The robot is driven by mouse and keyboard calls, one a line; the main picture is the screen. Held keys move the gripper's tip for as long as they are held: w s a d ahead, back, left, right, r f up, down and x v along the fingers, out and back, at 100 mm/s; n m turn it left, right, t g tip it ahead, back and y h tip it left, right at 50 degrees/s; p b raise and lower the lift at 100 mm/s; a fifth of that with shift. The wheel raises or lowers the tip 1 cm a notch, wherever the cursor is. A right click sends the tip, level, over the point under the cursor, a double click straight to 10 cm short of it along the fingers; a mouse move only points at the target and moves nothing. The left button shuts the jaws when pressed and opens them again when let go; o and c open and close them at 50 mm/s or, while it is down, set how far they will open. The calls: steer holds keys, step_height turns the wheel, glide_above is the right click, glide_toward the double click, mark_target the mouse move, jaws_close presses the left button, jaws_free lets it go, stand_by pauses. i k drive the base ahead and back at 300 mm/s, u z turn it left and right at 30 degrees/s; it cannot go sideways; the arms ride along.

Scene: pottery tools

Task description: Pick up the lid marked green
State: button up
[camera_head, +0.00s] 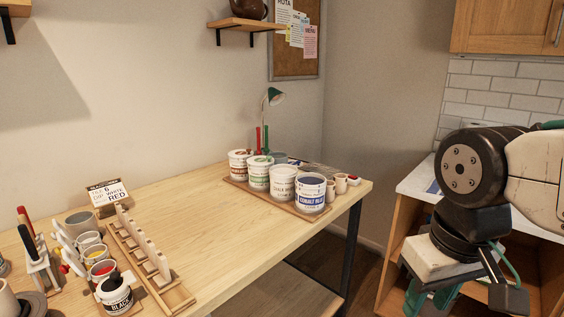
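Several white tubs stand in a row on a wooden board near the far right end of the table. One tub with a green label (258,177) has a white lid (260,160) on top with a green mark. It stands between a tub with a reddish-brown label (238,166) and a tub labelled chalk white (283,184). A cobalt blue tub (311,196) stands at the front right of the row. My gripper (464,285) hangs at the lower right, well apart from the tubs and off the table. Its fingers are partly hidden, so its opening is unclear.
The wooden table (205,205) is clear in the middle. A slotted wooden rack (150,262), small colour pots and a black pot (115,293) fill its left end. Small cups (341,183) stand beside the blue tub.

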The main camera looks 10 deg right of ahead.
mark_target(262, 160)
steer(key=z, duration=0.05)
steer(key=i, duration=0.65)
steer(key=z, duration=1.6)
steer(key=i, duration=1.1)
steer(key=u, duration=2.4)
steer(key=i, duration=0.5)
steer(key=u, duration=0.05)
